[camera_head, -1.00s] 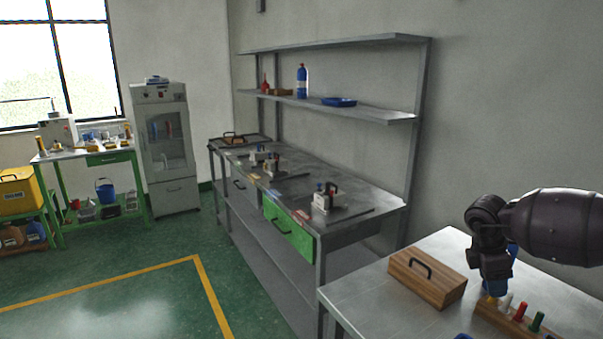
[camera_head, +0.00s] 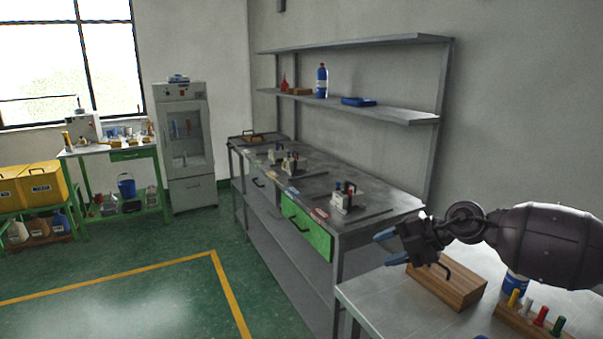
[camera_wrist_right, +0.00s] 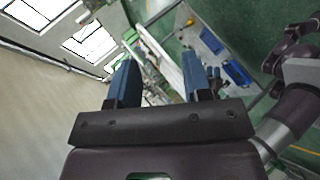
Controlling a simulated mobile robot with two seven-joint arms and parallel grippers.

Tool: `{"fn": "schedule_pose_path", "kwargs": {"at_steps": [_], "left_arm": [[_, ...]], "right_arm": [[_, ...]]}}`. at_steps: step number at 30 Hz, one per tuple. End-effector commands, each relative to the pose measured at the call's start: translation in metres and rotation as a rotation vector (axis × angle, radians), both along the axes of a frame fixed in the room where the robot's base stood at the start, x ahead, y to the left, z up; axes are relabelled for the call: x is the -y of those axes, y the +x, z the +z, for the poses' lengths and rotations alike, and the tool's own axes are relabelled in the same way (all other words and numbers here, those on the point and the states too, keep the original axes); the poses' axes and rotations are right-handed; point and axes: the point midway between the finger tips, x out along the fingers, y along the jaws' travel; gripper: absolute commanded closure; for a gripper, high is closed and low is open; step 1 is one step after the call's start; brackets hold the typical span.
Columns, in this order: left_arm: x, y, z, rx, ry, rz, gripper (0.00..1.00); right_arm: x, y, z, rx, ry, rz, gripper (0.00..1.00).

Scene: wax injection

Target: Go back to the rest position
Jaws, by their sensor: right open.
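My right gripper (camera_head: 388,248) is raised above the left edge of the near metal table, in front of a wooden box with a black handle (camera_head: 455,287). Its two blue fingers are apart with nothing between them; the right wrist view shows the same open fingers (camera_wrist_right: 158,80). A wooden rack (camera_head: 520,318) with yellow, white, red and green handled pieces stands on the near table, below my right forearm. My left gripper is not in the head view.
The near metal table (camera_head: 385,308) is at the lower right. A long workbench (camera_head: 378,212) with small clamp-like devices and an open-looking green drawer (camera_head: 305,230) runs along the wall under shelves. A glass-door cabinet (camera_head: 190,150) stands behind. The green floor (camera_head: 120,290) at left is clear.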

Motion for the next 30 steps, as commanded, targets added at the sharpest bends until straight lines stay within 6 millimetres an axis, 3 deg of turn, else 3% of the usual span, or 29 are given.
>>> {"fn": "schedule_pose_path", "kwargs": {"at_steps": [1,4,7,10,17,23,30], "left_arm": [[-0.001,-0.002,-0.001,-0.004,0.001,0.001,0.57],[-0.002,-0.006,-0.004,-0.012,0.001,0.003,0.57],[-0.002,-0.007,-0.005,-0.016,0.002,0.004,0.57],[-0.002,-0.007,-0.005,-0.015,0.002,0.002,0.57],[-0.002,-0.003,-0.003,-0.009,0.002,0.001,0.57],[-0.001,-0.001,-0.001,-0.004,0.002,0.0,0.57],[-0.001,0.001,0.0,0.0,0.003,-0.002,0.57]], "right_arm": [[-0.023,-0.005,0.002,0.046,0.098,0.018,0.55],[-0.058,-0.012,0.012,0.146,0.295,0.0,0.55],[-0.076,-0.017,0.017,0.207,0.461,-0.08,0.55],[-0.08,-0.021,0.014,0.228,0.584,-0.194,0.55],[-0.063,-0.034,-0.02,0.157,0.763,-0.506,0.55],[-0.033,-0.056,-0.069,0.008,0.851,-0.777,0.55],[0.007,-0.103,-0.139,-0.228,0.947,-1.072,0.55]]}}
